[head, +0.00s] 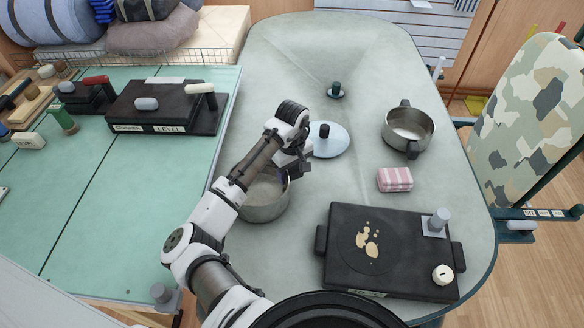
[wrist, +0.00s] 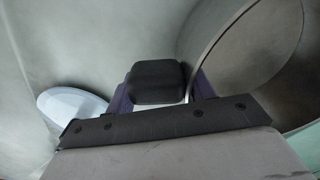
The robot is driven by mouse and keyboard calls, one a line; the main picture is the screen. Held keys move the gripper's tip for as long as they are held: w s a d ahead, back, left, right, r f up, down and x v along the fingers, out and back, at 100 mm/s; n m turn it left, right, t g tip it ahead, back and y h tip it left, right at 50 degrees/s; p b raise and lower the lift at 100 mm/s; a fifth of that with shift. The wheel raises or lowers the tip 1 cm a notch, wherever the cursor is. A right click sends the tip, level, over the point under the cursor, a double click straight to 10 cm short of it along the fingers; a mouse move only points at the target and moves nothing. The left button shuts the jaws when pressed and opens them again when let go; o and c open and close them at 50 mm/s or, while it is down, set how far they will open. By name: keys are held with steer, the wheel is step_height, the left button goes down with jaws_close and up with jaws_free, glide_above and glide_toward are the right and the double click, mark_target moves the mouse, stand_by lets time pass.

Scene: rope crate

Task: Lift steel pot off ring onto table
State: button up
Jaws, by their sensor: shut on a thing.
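A steel pot (head: 262,212) is over the left part of the grey table (head: 285,60), left of the black hotplate (head: 400,280). I cannot tell whether its base touches the table. My gripper (head: 285,177) is at the pot's upper right rim, partly hidden by my arm. In the wrist view its purple fingers are shut on the pot's black handle (wrist: 157,84), and the pot's curved wall (wrist: 235,55) rises at the right. The hotplate's round ring (head: 352,252) is bare except for tan stains.
A second steel pot (head: 408,136) with black handles stands at right. The far table is clear. A green bench (head: 110,200) adjoins at left.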

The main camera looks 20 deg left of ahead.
steer(key=shift+f, duration=0.55)
stand_by(0.6)
steer(key=o, duration=1.6)
step_height(320, 180, up, 14)
steer(key=shift+f+b, duration=0.1)
steer(key=shift+b, duration=0.5)
